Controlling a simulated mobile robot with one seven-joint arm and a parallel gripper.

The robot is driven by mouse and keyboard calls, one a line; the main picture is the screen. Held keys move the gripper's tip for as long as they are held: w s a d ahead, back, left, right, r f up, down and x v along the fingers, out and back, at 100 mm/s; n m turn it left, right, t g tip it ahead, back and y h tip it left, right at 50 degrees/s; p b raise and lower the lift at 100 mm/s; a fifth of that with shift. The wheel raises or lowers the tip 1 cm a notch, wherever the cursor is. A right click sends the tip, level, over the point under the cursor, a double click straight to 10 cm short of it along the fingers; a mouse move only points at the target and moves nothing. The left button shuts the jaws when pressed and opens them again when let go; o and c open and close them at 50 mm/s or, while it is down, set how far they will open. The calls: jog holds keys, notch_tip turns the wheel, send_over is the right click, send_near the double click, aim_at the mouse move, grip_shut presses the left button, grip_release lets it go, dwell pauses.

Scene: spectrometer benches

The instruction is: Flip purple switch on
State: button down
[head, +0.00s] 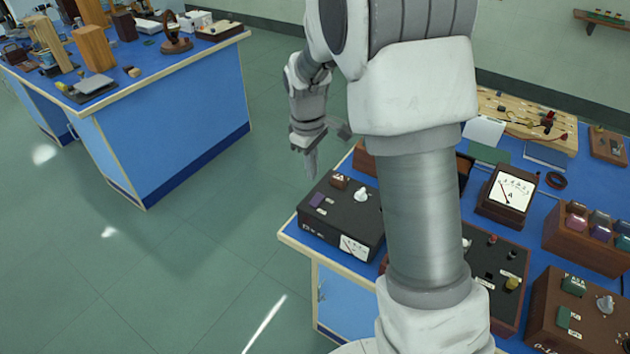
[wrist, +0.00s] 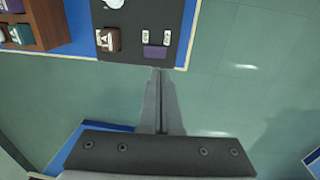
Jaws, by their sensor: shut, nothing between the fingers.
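The purple switch (head: 317,199) is on the top panel of a black instrument box (head: 338,228), near its left edge. In the wrist view the purple switch (wrist: 155,52) lies just beyond my fingertips, near the edge of the black panel (wrist: 146,14). Whether it is tipped on or off is too small to tell. My gripper (head: 311,172) points down above the box's far left edge, and its closed fingers (wrist: 161,74) hold nothing. I cannot tell the exact gap between fingertips and switch.
A brown block switch (wrist: 107,40) and two small pale labels sit beside the purple switch, with a white knob (head: 361,194) further along. A meter (head: 508,190) and other instruments crowd the bench to the right. Open floor lies left, up to another blue bench (head: 170,115).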

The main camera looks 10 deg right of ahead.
aim_at(319, 196)
jog(key=shift+s+a+r, duration=0.1)
jog(key=shift+r, duration=1.05)
jog(key=shift+s+a+r, duration=0.1)
jog(key=shift+r, duration=1)
jog(key=shift+w+d+r+t+b, duration=0.15)
jog(key=shift+w+d+t+b, duration=0.15)
jog(key=shift+w+d+b, duration=0.3)
jog(key=shift+a, duration=0.1)
jog(key=f, duration=0.4)
jog(key=d+f, duration=0.1)
jog(key=f, duration=0.4)
jog(key=w+f+b, duration=0.1)
jog(key=f, duration=0.4)
jog(key=shift+w+d, duration=0.1)
jog(key=shift+d, duration=0.05)
